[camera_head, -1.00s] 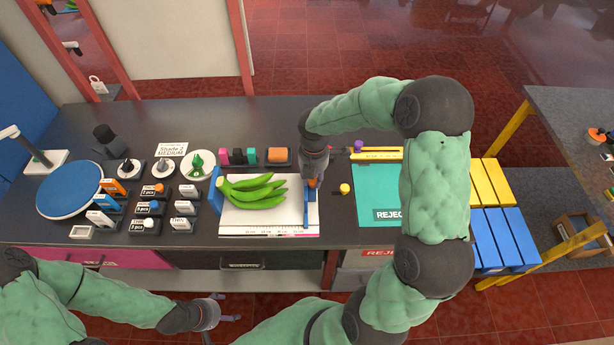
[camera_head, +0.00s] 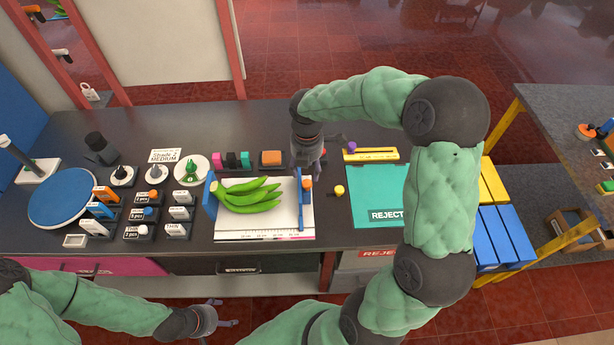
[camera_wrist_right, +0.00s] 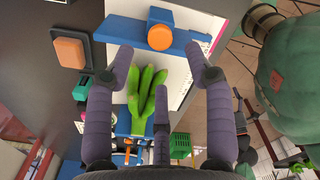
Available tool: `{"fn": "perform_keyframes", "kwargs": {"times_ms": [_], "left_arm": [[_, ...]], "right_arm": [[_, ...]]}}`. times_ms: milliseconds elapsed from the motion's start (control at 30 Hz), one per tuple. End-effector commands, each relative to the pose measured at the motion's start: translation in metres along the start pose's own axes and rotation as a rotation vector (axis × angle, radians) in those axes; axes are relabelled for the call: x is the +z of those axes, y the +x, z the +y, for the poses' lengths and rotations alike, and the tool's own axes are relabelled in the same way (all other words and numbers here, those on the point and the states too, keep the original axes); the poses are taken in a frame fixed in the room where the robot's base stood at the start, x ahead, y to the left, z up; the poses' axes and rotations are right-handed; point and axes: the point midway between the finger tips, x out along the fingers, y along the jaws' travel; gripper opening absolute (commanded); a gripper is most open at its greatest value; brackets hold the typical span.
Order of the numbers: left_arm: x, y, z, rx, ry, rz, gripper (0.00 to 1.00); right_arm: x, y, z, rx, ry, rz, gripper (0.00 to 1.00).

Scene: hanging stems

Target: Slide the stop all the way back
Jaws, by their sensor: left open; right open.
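The stop is a blue bar (camera_head: 301,212) with an orange knob (camera_head: 307,184), lying across the white measuring board (camera_head: 262,222) near its right end. In the right wrist view the blue bar (camera_wrist_right: 190,42) and round orange knob (camera_wrist_right: 160,37) lie beyond my fingertips. Green bananas (camera_head: 248,196) lie on the board, left of the stop with a gap; they also show in the wrist view (camera_wrist_right: 147,92). My right gripper (camera_head: 308,172) is open and empty, just behind the knob; whether it touches is unclear. My left gripper (camera_head: 228,314) is open and empty, low in front of the counter.
A blue end plate (camera_head: 210,197) stands at the board's left. A teal reject mat (camera_head: 378,190) and a small yellow knob (camera_head: 339,190) are to the right. Labelled blocks (camera_head: 143,214) and a blue round plate (camera_head: 61,196) are left. An orange block (camera_head: 271,158) sits behind the board.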

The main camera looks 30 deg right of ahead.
Motion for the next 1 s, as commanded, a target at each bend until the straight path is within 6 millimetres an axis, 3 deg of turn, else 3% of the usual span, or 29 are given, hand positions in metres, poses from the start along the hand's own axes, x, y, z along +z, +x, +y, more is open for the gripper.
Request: {"fn": "perform_keyframes", "kwargs": {"times_ms": [200, 400, 1000], "left_arm": [[0.0, 0.0, 0.0, 0.0, 0.0, 0.0, 0.76], [0.0, 0.0, 0.0, 0.0, 0.0, 0.0, 0.76], [0.0, 0.0, 0.0, 0.0, 0.0, 0.0, 0.76]], "right_arm": [[0.0, -0.039, 0.001, 0.003, 0.0, -0.001, 0.54], [0.001, -0.056, 0.0, 0.0, 0.0, -0.001, 0.54], [0.0, -0.058, 0.0, -0.001, 0.0, 0.0, 0.54]]}}
